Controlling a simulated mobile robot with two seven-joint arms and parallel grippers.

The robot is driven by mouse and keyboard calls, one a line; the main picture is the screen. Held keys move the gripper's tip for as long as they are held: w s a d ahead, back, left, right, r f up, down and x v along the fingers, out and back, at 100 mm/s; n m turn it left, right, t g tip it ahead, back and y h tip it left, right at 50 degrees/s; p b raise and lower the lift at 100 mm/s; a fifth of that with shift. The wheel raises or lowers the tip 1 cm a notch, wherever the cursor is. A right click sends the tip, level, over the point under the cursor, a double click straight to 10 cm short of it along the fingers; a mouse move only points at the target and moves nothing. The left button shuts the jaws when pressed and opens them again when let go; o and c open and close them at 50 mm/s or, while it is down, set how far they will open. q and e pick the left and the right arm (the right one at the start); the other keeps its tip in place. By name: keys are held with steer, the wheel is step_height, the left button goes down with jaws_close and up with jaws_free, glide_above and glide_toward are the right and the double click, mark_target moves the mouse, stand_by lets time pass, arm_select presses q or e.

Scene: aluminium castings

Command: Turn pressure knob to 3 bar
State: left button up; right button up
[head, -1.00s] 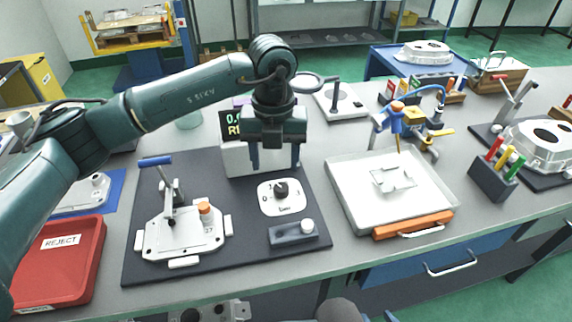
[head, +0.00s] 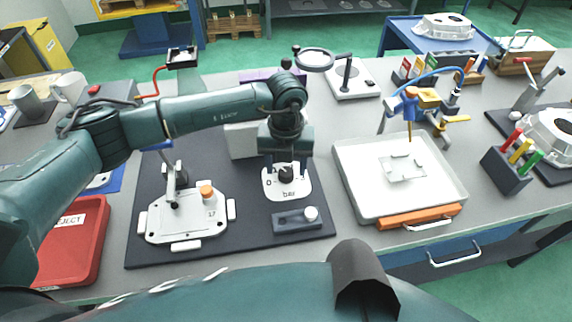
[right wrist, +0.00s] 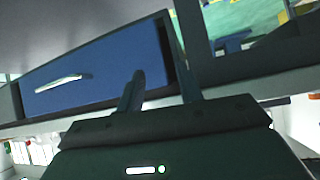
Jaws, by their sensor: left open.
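The pressure knob (head: 286,175) is black and sits on a white dial plate (head: 289,194) marked "0" and "bar". The plate lies on a dark mat (head: 149,253). My left gripper (head: 287,171) points down over the dial in the head view. It is open, with one finger showing on each side of the knob; I cannot tell whether they touch it. The arm and gripper hide the gauge display behind. My right gripper (right wrist: 158,85) shows in the right wrist view with its fingers apart and nothing between them, in front of a blue drawer (right wrist: 100,75).
A white clamp fixture (head: 186,221) with an orange-capped part stands left of the dial. A grey block with a white button (head: 311,213) is just in front. A white tray (head: 352,183) is at the right, a red reject bin (head: 88,260) at the left.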

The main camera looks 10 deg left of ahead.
arm_select(q)
steer(key=shift+f, duration=0.85)
steer(key=shift+c, duration=0.4)
steer(key=c, duration=0.9)
